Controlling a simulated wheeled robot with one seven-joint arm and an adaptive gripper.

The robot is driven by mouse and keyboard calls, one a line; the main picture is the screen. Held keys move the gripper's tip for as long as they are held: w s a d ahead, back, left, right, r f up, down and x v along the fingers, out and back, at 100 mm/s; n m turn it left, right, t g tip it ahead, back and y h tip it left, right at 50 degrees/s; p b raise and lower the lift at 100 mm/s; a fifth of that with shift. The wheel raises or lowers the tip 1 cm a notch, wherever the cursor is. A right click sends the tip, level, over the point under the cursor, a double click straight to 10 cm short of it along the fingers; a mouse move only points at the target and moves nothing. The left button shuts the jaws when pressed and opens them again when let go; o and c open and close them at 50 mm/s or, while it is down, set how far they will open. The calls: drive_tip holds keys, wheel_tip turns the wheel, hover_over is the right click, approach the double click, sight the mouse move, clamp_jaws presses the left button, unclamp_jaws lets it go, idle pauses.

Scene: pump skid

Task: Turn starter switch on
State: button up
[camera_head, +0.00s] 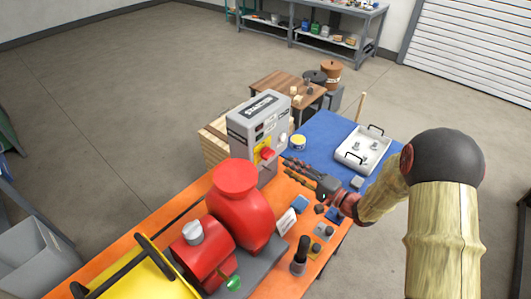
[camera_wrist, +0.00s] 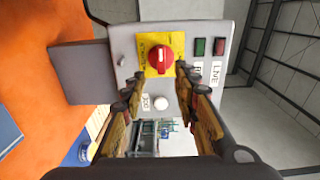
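The starter box (camera_head: 258,130) is a grey cabinet standing on the orange bench. My gripper (camera_head: 292,166) is just to the right of the box in the head view. In the wrist view its two fingers (camera_wrist: 155,80) are spread apart, open and empty, with the switch just beyond and between the tips. I cannot tell whether a fingertip touches it.
On the box are a white button (camera_wrist: 161,102), a green lamp (camera_wrist: 199,46) and a red lamp (camera_wrist: 218,46). A red pump (camera_head: 236,210) stands close in front of the box. A white tray (camera_head: 345,157) lies on the blue surface at right. A yellow-rimmed tin (camera_head: 298,142) stands near the gripper.

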sight(272, 156)
drive_tip(key=x, duration=0.7)
drive_tip(key=shift+w+a+r, duration=0.1)
drive_tip(key=shift+a, duration=0.1)
drive_tip(key=c, duration=0.4)
drive_tip(key=c, duration=0.3)
clamp_jaws()
